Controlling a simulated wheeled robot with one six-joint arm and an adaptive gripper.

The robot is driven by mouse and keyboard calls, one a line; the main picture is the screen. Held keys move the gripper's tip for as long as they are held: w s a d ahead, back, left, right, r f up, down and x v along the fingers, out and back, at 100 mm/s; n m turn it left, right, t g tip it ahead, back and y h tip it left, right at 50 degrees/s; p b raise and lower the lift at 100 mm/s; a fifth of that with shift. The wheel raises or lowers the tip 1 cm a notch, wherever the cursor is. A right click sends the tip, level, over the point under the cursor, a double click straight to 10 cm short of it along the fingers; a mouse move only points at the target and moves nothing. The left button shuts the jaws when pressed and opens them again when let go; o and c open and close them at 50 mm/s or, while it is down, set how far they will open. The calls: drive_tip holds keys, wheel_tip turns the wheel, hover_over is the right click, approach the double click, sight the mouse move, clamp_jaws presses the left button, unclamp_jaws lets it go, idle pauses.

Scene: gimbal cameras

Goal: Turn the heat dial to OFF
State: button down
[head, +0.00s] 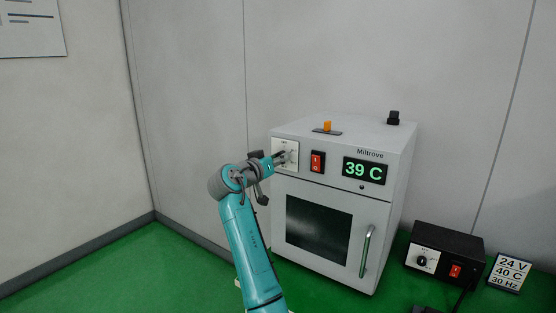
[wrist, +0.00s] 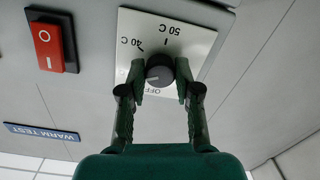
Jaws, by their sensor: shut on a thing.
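The heat dial (wrist: 159,68) is a round black knob on a pale plate (wrist: 196,40) marked 40 C, 50 C and OFF, seen upside down in the wrist view. My gripper (wrist: 160,75) is shut on the dial, with one finger on each side of it. I cannot surely tell which mark the dial points to. In the head view, my gripper (head: 283,157) is at the plate (head: 291,144) at the upper left of the grey oven's front (head: 330,185), and hides the dial. The oven's display (head: 365,170) reads 39 C.
A red rocker switch (head: 317,161) sits right of the plate. An orange lever (head: 327,126) and a black knob (head: 393,117) stand on the oven's top. A door handle (head: 366,251) sticks out below. A black box (head: 447,247) and a sign (head: 510,272) stand right.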

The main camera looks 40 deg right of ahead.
drive_tip(key=n, duration=1.2)
drive_tip(key=shift+g, duration=0.3)
drive_tip(key=shift+n, duration=0.4)
drive_tip(key=c, duration=0.8)
unclamp_jaws()
drive_tip(key=v, duration=1.2)
drive_tip(key=shift+w, duration=0.1)
